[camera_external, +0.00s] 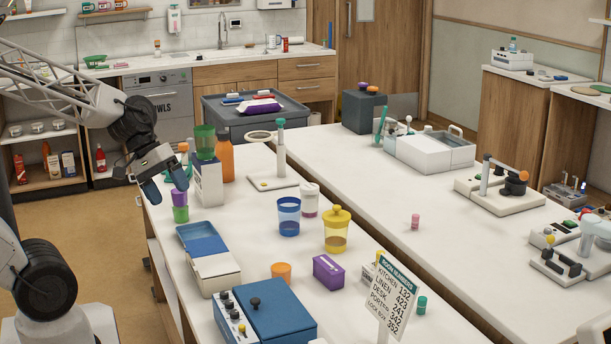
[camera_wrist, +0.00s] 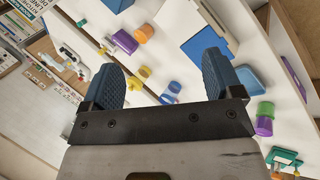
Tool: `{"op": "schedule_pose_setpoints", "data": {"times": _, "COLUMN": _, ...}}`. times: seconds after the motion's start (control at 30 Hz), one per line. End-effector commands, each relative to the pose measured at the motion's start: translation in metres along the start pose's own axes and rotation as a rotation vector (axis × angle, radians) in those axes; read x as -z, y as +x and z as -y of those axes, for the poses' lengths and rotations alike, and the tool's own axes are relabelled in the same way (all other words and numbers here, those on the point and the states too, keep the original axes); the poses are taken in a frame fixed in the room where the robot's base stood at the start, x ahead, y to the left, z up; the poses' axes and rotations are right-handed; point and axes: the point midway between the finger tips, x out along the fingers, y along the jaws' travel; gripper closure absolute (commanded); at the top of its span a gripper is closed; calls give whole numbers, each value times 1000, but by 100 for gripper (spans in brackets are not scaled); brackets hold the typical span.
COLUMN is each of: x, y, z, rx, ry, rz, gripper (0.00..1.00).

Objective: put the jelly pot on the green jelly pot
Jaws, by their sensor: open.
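A purple jelly pot (camera_external: 179,197) sits upright on the green jelly pot (camera_external: 180,214) near the left edge of the white table. Both also show at the right of the wrist view, the green pot (camera_wrist: 266,108) beside the purple pot (camera_wrist: 264,126). My gripper (camera_external: 165,185) is open, with its blue fingers just up and left of the stack in the external view. In the wrist view nothing is between the fingers (camera_wrist: 163,80), and the stack lies outside them to the right. I cannot tell whether a finger touches the purple pot.
A white box (camera_external: 208,183) with a green cup (camera_external: 204,140) above it stands close behind the stack. An open blue-and-white case (camera_external: 213,275) lies in front. A blue cup (camera_external: 289,216), yellow jar (camera_external: 337,231) and orange pot (camera_external: 281,271) stand to the right.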

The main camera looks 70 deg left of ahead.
Motion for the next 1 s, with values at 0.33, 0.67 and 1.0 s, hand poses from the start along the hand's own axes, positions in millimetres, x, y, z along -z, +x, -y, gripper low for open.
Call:
{"op": "schedule_pose_setpoints", "data": {"times": 0.33, "x": -33, "y": -25, "z": -7, "rx": 233, "ry": 503, "rz": -3, "gripper": 15}}
{"op": "schedule_pose_setpoints", "data": {"times": 0.67, "x": -43, "y": -46, "z": -11, "rx": 388, "ry": 819, "rz": -28, "gripper": 15}}
{"op": "schedule_pose_setpoints", "data": {"times": 1.0, "x": -43, "y": -50, "z": -11, "rx": 410, "ry": 859, "rz": -33, "gripper": 15}}
